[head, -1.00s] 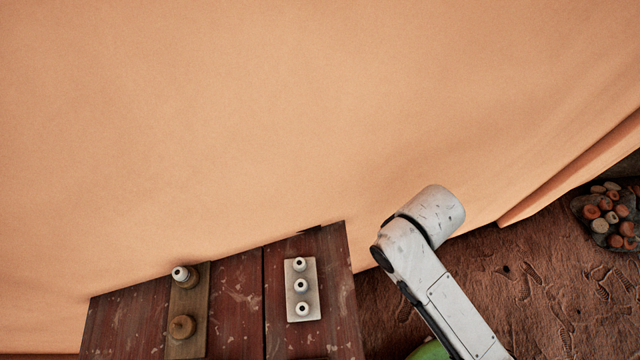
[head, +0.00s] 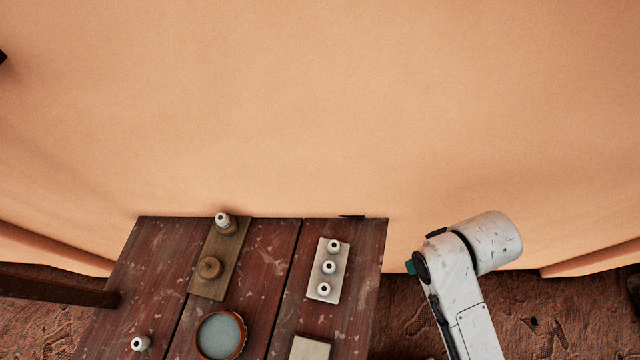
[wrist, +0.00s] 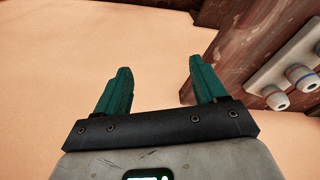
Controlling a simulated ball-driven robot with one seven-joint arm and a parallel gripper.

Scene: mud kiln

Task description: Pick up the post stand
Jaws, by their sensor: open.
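Two things on the table could be the post stand; I cannot tell which for sure. One is a pale rectangular plate (head: 315,287) with a row of three white, dark-centred posts; it also shows at the right of the wrist view (wrist: 256,84).
The dark red plank table (head: 160,262) stands against a plain orange wall (head: 320,110). A round dish (head: 221,335), a small white knob (head: 140,343) and a pale block (head: 310,348) are near its front. Brown ground lies right of the table.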

